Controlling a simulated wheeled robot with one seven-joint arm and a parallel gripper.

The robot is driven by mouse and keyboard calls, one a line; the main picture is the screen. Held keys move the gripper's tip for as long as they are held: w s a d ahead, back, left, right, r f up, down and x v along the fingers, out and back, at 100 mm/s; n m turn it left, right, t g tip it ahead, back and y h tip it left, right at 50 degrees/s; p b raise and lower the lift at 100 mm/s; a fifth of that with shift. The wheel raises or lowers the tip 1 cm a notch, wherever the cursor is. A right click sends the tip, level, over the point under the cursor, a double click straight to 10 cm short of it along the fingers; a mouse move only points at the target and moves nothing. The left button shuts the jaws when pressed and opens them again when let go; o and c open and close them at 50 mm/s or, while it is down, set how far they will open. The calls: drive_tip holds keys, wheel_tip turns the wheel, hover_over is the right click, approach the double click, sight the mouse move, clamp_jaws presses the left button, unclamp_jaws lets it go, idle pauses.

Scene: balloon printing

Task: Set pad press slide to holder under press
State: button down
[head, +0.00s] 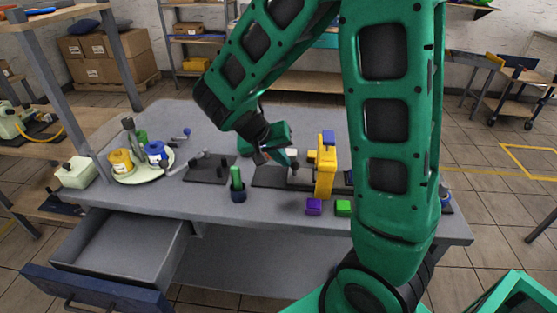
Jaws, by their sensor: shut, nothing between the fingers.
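The pad press (326,170) is a yellow upright with a blue top, standing on the grey table right of centre. A dark base plate (268,178) extends to its left. A small pale part with a dark piece (294,160) shows just left of the yellow upright; I cannot tell whether it is the slide or the holder. My gripper (268,157) is shut and empty, close to the left of these parts and above the plate. I cannot tell whether it touches anything. My arm hides the area right of the press.
A green-handled tool stands in a dark blue cup (238,195) in front of the plate. Purple (314,207) and green (343,208) blocks lie near the front edge. A round tray (128,177) with colored pots is at left. A drawer (118,250) stands open below.

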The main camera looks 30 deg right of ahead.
drive_tip(key=shift+d, duration=0.15)
drive_tip(key=shift+w+a, duration=0.1)
drive_tip(key=shift+a, duration=0.1)
drive_tip(key=a, duration=0.1)
drive_tip(key=w+a, duration=0.2)
drive_tip(key=shift+a+r, duration=0.25)
drive_tip(key=shift+r, duration=0.15)
drive_tip(key=v, duration=1)
drive_tip(key=shift+s, duration=0.1)
